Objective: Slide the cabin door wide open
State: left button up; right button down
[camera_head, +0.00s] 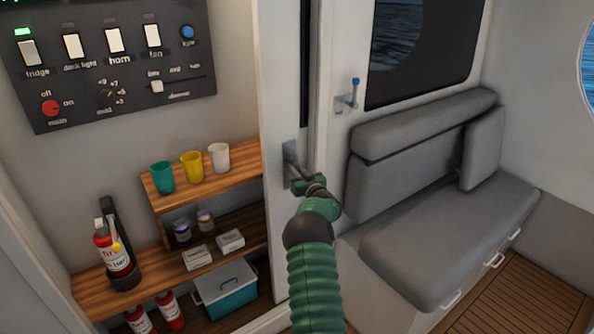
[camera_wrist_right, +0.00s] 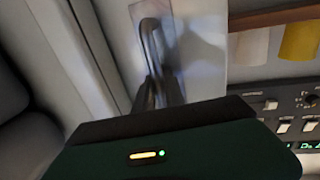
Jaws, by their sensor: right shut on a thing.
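The white cabin door (camera_head: 283,90) stands upright in the middle of the head view, with its edge beside the white frame. Its metal handle (camera_head: 291,160) sits on a small plate at mid height. My right gripper (camera_head: 303,182) is at the handle and shut on it. In the right wrist view the handle (camera_wrist_right: 149,40) rises from between the dark fingers (camera_wrist_right: 157,92) against its pale plate. My left gripper is not in view.
Left of the door are a switch panel (camera_head: 110,60), a wooden shelf (camera_head: 240,160) with cups, a fire extinguisher (camera_head: 113,255) and a teal box (camera_head: 228,290). Right of it, a grey bench (camera_head: 430,230) stands below a window, near a blue-tipped latch (camera_head: 352,95).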

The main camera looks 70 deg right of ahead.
jog(key=c, duration=1.6)
grip_release()
jog(key=shift+d, duration=0.15)
jog(key=shift+o, duration=1)
jog(key=shift+d+f, duration=0.1)
jog(key=shift+s, duration=0.15)
jog(key=v, duration=1.6)
jog(key=shift+s+a+f, duration=0.15)
jog(key=shift+s+a, duration=0.05)
jog(key=shift+w, duration=0.1)
